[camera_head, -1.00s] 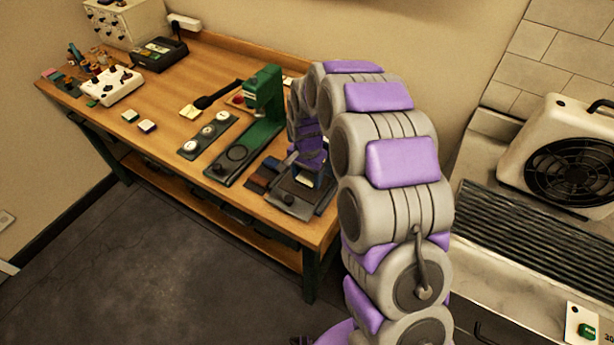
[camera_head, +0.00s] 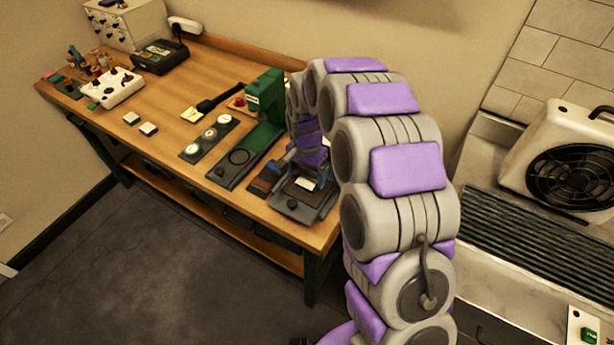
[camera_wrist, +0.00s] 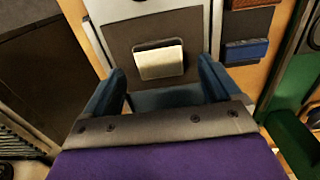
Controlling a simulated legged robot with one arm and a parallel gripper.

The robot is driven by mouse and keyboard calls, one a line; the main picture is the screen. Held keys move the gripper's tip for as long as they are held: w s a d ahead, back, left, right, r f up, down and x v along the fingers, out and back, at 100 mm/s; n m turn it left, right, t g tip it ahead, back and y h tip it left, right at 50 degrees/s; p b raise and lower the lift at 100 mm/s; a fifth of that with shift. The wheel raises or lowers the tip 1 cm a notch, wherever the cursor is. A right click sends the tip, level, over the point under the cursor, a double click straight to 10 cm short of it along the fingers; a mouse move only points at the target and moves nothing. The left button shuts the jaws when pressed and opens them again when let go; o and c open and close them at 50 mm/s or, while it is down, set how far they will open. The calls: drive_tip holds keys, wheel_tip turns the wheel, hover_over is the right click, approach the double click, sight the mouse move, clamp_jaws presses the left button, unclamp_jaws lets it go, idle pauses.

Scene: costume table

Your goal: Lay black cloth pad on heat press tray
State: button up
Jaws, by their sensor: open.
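A small pad (camera_wrist: 160,62) with a cream top and a dark edge lies on the dark plate of the heat press tray (camera_wrist: 125,35) in the wrist view. I take it for the cloth pad; its upper face looks cream, not black. In the head view the pad (camera_head: 308,183) shows as a pale patch on the tray (camera_head: 300,208), at the bench's near right end. My gripper (camera_wrist: 158,84) is open, with its two blue fingers apart on either side of the pad's near edge and clear of it. In the head view my arm partly hides the press and gripper.
Brown and blue swatches (camera_head: 266,178) lie just left of the tray. A green press (camera_head: 262,110) stands beyond them, beside a strip of round badges (camera_head: 208,138). Two cream-topped pads (camera_head: 148,129) lie farther left. A fan heater (camera_head: 565,160) stands right of the bench.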

sight(308, 182)
wheel_tip(308, 182, up, 8)
drive_tip(key=p, duration=0.1)
drive_tip(key=s+d+r+n, duration=0.2)
drive_tip(key=s+d+r, duration=0.25)
drive_tip(key=s, duration=0.35)
drive_tip(key=s+d+r+n, duration=0.1)
drive_tip(key=s+d+r, duration=0.3)
drive_tip(key=s, duration=0.5)
drive_tip(key=s+d+n+g, duration=0.1)
drive_tip(key=s+n, duration=0.1)
drive_tip(key=s, duration=0.8)
drive_tip(key=s+d+n, duration=0.1)
drive_tip(key=s+d, duration=0.1)
drive_tip(key=s, duration=0.9)
drive_tip(key=shift+r+n+g, duration=0.4)
